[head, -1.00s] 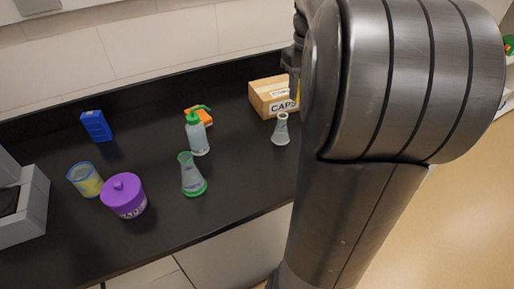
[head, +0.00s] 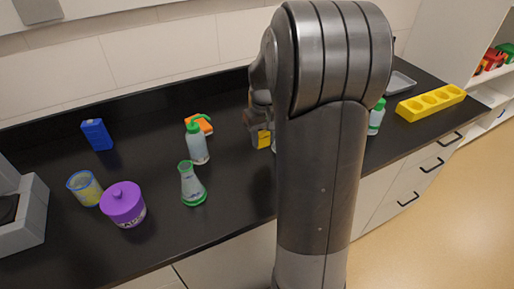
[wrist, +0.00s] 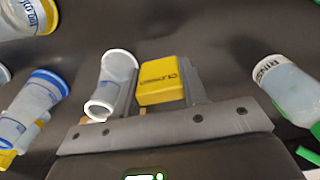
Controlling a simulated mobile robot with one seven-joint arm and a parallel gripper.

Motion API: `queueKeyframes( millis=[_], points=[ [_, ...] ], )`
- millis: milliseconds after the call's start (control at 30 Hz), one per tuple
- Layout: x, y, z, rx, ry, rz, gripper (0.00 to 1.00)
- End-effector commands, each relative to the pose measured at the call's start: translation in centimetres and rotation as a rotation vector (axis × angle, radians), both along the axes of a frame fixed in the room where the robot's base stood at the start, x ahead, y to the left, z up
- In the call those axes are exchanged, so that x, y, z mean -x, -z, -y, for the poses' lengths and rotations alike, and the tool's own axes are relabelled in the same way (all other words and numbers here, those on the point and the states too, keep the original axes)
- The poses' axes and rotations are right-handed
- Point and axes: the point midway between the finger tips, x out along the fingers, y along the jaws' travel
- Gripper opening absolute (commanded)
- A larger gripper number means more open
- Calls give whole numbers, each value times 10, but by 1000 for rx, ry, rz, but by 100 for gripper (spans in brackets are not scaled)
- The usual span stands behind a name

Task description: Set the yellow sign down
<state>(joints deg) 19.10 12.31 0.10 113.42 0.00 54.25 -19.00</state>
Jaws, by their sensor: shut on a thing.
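The yellow sign (wrist: 161,82) with dark lettering is between the two fingers of my gripper (wrist: 160,88) in the wrist view. The gripper is shut on it. In the head view the sign (head: 262,139) shows at the lower end of my gripper (head: 260,120), over the back half of the black counter (head: 130,239). I cannot tell whether its lower edge touches the counter. My arm hides part of the gripper and the counter behind it.
A clear flask with a white rim (wrist: 112,82) is close beside the left finger. A rinse bottle (head: 197,143) and a green-based flask (head: 192,186) stand to the left. A purple jar (head: 123,204) is further left. A yellow rack (head: 431,103) is at the right.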

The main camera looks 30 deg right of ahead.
Motion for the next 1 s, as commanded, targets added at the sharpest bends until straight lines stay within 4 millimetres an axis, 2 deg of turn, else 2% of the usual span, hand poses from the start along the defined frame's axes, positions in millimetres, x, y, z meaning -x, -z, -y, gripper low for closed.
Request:
queueKeyframes(
  millis=[100, 267, 533, 900, 933, 1000],
  points=[
    [-11, 9, -10, 0, -1, -1, 18],
    [-15, 16, -15, 0, 0, -2, 18],
    [-15, 51, -14, -1, 1, -1, 18],
    [-15, 56, -14, 0, 1, -1, 18],
    [-15, 55, -14, 0, 1, 0, 41],
    [-15, 55, -14, 0, 1, 0, 47]
  ],
)
